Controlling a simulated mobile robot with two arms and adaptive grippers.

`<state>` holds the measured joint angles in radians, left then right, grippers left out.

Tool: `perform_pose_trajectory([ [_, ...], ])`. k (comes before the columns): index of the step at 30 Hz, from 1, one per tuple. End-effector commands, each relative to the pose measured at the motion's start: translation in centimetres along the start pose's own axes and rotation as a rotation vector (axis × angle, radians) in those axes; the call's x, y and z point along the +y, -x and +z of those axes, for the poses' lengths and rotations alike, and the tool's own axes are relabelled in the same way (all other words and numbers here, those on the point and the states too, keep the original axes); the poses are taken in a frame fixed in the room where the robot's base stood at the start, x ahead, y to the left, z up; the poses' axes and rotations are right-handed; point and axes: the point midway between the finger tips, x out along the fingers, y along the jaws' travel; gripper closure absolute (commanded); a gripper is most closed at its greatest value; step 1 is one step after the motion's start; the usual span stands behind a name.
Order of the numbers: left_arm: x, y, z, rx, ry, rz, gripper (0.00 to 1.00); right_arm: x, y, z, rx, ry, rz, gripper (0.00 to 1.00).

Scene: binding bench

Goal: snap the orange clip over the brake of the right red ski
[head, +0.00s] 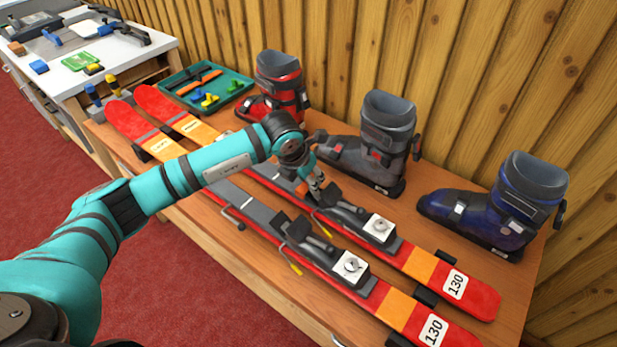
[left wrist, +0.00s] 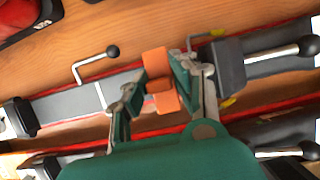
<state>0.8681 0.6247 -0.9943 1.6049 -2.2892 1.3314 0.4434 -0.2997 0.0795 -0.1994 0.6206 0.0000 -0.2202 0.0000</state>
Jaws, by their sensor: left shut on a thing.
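Two red skis lie side by side on the wooden bench. The right red ski (head: 420,261) is the one nearer the boots, and its binding has a dark brake with yellow-tipped arms (left wrist: 229,32). My left gripper (left wrist: 160,88) is shut on the orange clip (left wrist: 156,62), which shows between its fingers. In the head view my left gripper (head: 317,192) is over the right ski, just before the binding, and mostly hides the clip. In the left wrist view the clip is beside the brake; I cannot tell whether they touch. My right gripper is in neither view.
The left red ski (head: 397,309) lies parallel in front. A red boot (head: 279,77), a grey boot (head: 386,130) and a blue boot (head: 520,190) stand along the wooden wall. A green tray (head: 237,94) with small tools sits at the back.

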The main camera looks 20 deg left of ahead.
Motion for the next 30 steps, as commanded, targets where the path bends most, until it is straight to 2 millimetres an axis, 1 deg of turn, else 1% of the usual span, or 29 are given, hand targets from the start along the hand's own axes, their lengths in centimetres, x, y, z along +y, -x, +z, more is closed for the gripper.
perform_pose_trajectory([
  [3,-0.03,-0.43,-0.20,0.001,0.000,-0.001,1.00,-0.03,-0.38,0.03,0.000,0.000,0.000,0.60],
  [12,-0.06,-0.37,-0.23,0.003,0.000,-0.001,1.00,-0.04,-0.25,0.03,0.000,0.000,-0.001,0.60],
  [13,-0.06,-0.37,-0.24,0.003,0.000,-0.001,0.71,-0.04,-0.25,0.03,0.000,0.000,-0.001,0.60],
  [18,-0.07,-0.38,-0.25,0.004,0.000,-0.001,0.48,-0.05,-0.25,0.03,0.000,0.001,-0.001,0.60],
  [19,-0.07,-0.37,-0.24,0.003,0.000,-0.001,0.46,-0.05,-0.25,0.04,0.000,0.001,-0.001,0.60],
  [24,-0.06,-0.33,-0.19,0.002,0.000,-0.001,0.46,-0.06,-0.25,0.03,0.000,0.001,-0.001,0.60],
  [25,-0.05,-0.33,-0.19,0.002,0.000,-0.001,0.44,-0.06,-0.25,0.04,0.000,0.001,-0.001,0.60],
  [30,-0.11,-0.29,-0.15,0.001,-0.001,-0.002,0.23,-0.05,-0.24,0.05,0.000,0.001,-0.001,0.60],
])
